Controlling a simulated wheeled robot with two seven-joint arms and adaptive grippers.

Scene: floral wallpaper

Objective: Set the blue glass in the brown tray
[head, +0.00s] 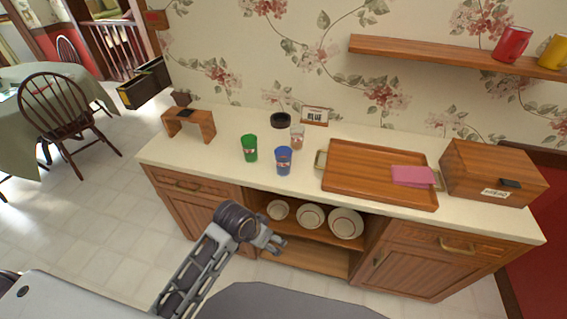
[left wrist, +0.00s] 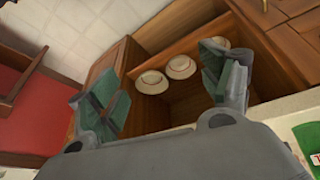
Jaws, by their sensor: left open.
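The blue glass (head: 284,161) stands upright on the pale counter, near its front edge. The brown tray (head: 365,180) lies on the counter to the right of the glass, with a pink folded cloth on its right part. My left gripper (head: 279,243) is below counter height, in front of the open shelf and apart from the glass. In the left wrist view my left gripper (left wrist: 168,100) is open, with nothing between its fingers. The blue glass does not show clearly in that view. My right gripper is not in view.
A green glass (head: 250,148) stands left of the blue one, and a clear glass (head: 297,137) behind it. A wooden box (head: 490,172) is right of the tray. Bowls (head: 311,216) sit on the shelf below. The tray's left and middle are bare.

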